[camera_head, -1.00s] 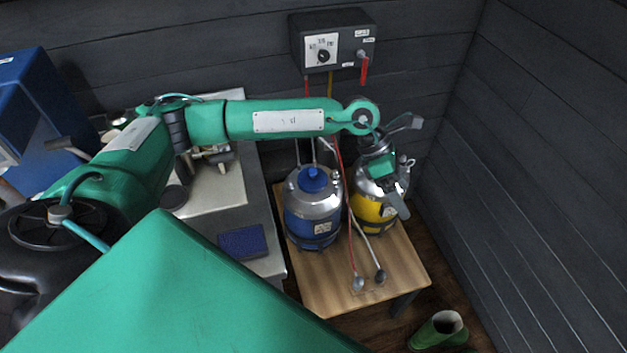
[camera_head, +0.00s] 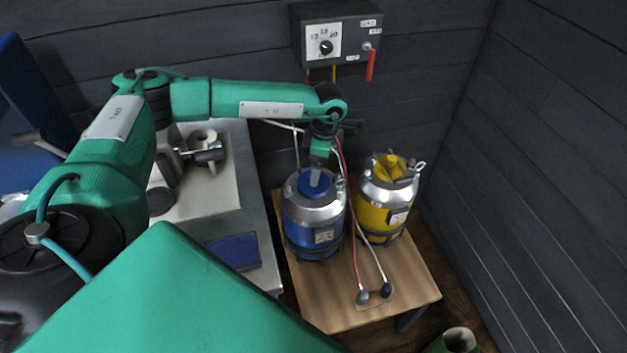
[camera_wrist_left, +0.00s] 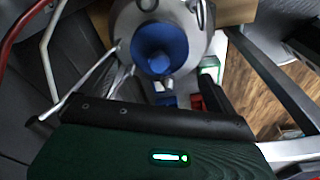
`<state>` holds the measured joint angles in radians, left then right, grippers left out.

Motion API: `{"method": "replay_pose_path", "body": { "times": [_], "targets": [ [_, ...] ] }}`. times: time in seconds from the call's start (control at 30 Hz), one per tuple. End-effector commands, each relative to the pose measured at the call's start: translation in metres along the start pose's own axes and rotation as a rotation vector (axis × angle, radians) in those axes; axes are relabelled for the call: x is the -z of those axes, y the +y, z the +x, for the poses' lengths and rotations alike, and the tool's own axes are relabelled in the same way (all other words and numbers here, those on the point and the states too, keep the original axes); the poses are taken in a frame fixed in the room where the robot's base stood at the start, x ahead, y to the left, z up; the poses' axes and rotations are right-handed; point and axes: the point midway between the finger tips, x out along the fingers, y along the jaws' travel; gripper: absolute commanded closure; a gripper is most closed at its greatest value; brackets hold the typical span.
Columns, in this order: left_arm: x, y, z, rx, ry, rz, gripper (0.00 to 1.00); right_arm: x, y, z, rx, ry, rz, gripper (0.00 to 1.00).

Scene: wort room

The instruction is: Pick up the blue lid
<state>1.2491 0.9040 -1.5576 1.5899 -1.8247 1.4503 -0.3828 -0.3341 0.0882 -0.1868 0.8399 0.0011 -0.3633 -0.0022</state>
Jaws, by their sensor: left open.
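The blue lid (camera_head: 314,184) sits on top of a silver and blue canister (camera_head: 312,215) on the wooden table. My left gripper (camera_head: 319,160) is open and points down just above and behind the lid, with its dark wrist over it. No contact shows, and the fingertips are hard to make out. In the left wrist view the blue lid (camera_wrist_left: 159,48) shows as a round blue cap in the silver canister top (camera_wrist_left: 118,28), with nothing gripping it. My right gripper is not in view.
A yellow canister (camera_head: 383,211) stands close on the right. Red and white hoses (camera_head: 352,225) run between the canisters from a wall control box (camera_head: 337,38). A grey bench (camera_head: 262,225) is on the left.

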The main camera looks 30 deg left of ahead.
Motion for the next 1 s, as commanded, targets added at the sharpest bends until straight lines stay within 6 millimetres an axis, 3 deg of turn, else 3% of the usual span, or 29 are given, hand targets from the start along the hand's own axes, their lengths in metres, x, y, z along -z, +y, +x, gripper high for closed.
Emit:
{"method": "replay_pose_path", "body": {
  "times": [0.17, 0.5, 0.77, 0.93, 1.0],
  "targets": [
    [0.001, 0.000, 0.011, 0.001, 0.000, -0.001, 0.07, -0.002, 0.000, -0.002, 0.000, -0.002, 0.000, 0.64],
    [0.004, 0.001, 0.055, 0.000, -0.001, -0.001, 0.07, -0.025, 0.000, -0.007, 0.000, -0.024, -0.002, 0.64],
    [0.004, 0.002, 0.059, 0.000, -0.002, -0.001, 0.07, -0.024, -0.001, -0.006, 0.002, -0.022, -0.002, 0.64],
    [0.004, 0.002, 0.058, 0.000, -0.002, -0.001, 0.38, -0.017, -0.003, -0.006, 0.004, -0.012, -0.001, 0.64],
    [0.004, 0.002, 0.058, -0.001, -0.002, -0.001, 0.42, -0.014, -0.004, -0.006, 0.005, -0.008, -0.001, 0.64]
  ]
}}
